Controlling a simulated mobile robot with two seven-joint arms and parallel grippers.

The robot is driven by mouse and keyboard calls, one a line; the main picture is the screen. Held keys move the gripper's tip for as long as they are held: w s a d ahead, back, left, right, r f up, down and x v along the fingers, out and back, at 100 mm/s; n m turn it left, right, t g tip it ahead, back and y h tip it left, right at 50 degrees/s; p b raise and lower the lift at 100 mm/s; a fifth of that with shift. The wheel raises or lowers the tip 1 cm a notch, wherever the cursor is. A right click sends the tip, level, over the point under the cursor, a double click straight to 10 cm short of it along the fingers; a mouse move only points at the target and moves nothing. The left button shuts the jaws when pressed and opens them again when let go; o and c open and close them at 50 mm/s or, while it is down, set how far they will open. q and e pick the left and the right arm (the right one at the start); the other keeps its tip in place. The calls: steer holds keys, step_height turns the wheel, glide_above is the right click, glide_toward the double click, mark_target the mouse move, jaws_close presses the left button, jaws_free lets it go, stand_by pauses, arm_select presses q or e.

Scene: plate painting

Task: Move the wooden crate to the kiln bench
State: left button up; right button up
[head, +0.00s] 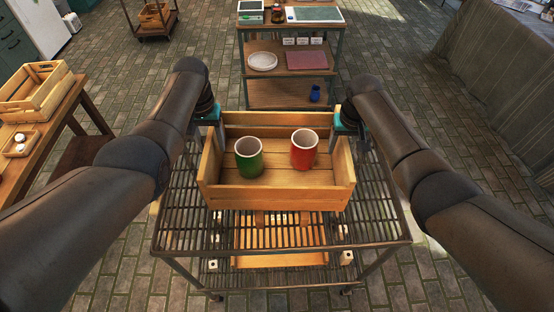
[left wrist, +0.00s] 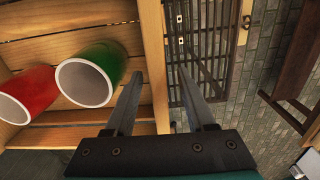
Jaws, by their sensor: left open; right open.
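The open wooden crate (head: 275,195) is on the slatted top of a dark metal rack (head: 180,215), holding a green cup (head: 249,158) and a red cup (head: 304,150), both upright. My left gripper (head: 212,122) is at the crate's left end. In the left wrist view, the open left gripper (left wrist: 159,73) has a finger on each side of the crate's end wall (left wrist: 152,50). My right gripper (head: 343,128) is open at the crate's right end; its fingers are mostly hidden. I cannot tell which surface is the kiln bench.
A wooden table (head: 45,145) at the left bears another crate (head: 35,90) and a small tray. A shelf unit (head: 288,75) with a plate and a blue jar stands beyond the rack. A covered table (head: 490,80) is at the right. Brick floor is clear between them.

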arm_select(q)
steer(key=shift+f, duration=0.55)
arm_select(e)
steer(key=shift+w+f, duration=0.1)
steer(key=shift+f, duration=0.45)
arm_select(q)
steer(key=shift+c, duration=0.2)
arm_select(e)
steer(key=shift+c, duration=0.2)
arm_select(q)
jaws_close()
arm_select(e)
jaws_close()
arm_select(q)
steer(key=shift+w+r, duration=0.1)
steer(key=shift+r, duration=0.05)
arm_select(e)
steer(key=shift+w+r, duration=0.1)
steer(key=shift+r, duration=0.05)
